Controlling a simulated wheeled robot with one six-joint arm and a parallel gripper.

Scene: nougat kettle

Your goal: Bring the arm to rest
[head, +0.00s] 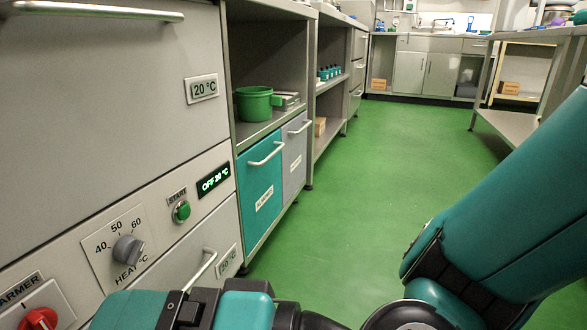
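My arm crosses the lower part of the head view. A thick teal link (510,205) slopes down from the right edge to a dark joint (450,285). More teal and black wrist parts (245,310) lie along the bottom edge, in front of the warmer cabinet's lower drawer. The fingers of my gripper do not show, so whether it is open or holds anything is hidden.
A warmer cabinet (105,110) with a heat knob (127,249), green start button (181,211) and red switch (40,318) stands close on the left. Beyond are a green pot (254,104) on a shelf and a teal drawer (262,180). The green floor (365,180) ahead is clear.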

